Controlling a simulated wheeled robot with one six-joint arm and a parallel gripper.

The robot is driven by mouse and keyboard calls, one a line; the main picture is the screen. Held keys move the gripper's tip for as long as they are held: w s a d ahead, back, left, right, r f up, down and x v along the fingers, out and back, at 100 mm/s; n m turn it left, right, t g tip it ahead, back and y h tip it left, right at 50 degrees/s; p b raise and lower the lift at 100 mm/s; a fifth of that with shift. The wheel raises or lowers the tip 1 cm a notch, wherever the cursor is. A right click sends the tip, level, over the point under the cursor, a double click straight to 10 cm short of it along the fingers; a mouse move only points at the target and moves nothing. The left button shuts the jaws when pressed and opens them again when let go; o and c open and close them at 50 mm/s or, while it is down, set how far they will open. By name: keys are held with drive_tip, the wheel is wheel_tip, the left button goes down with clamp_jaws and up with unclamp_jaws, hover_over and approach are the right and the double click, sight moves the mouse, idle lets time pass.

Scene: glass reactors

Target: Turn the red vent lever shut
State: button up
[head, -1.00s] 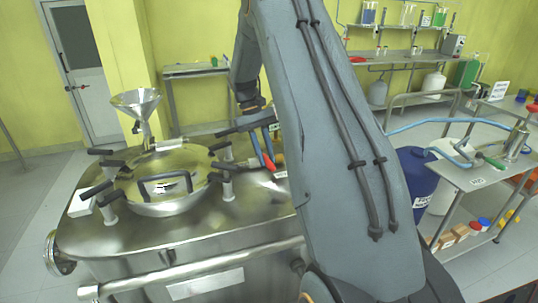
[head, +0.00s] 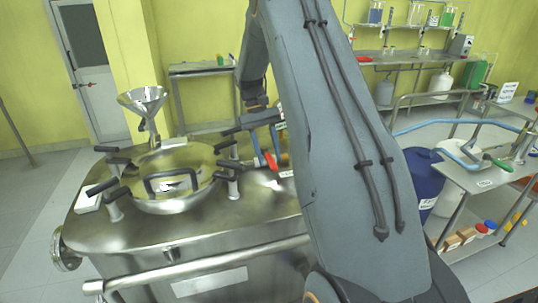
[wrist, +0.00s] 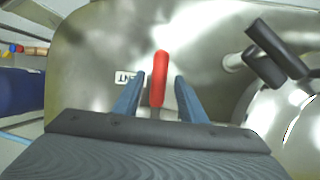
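The red vent lever (wrist: 159,78) stands out over the steel reactor top (wrist: 90,60) in the wrist view. My gripper (wrist: 160,82) is open, with one blue finger on each side of the lever and a visible gap on both sides. In the head view the red lever (head: 270,161) shows beside the blue fingers of my gripper (head: 263,150), right of the round hatch (head: 170,175). The lever's base is hidden behind my gripper in the wrist view.
Black-handled hatch clamps (wrist: 265,65) stand to the right in the wrist view. A steel funnel (head: 143,98) rises behind the hatch. A small white label (wrist: 127,78) lies left of the lever. A blue drum (head: 424,180) stands right of the reactor.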

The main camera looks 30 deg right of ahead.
drive_tip(key=b+v, duration=0.2)
drive_tip(key=v, duration=0.5)
drive_tip(key=shift+r, duration=0.4)
drive_tip(key=shift+w, duration=0.15)
